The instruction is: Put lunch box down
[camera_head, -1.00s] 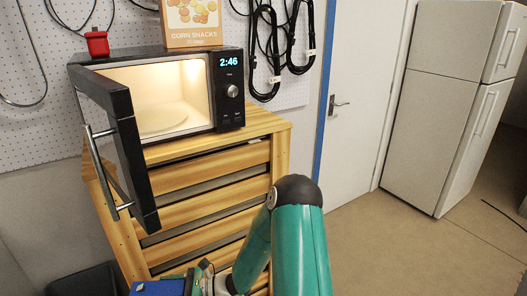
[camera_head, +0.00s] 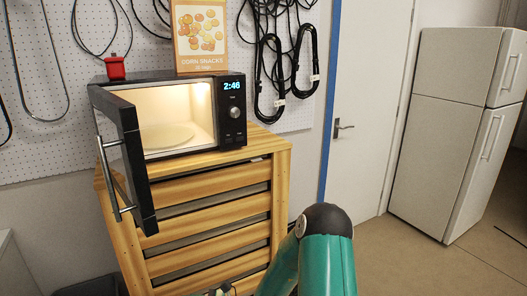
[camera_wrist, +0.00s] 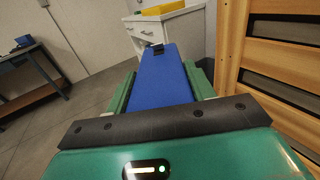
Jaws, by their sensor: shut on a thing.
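A blue lunch box (camera_wrist: 166,78) fills the middle of the wrist view, between the two green fingers of my gripper (camera_wrist: 162,88). The gripper is shut on it, and a small dark piece shows at the box's far end. The box's underside is hidden, and I cannot tell what is beneath it.
A wooden slatted cabinet (camera_head: 207,210) bears an open, lit microwave (camera_head: 235,110) with its door (camera_head: 128,160) swung out. A white drawer unit (camera_wrist: 178,28) with a yellow tray (camera_wrist: 165,8) stands beyond the box. A dark workbench (camera_wrist: 32,70) is at left; floor between is clear.

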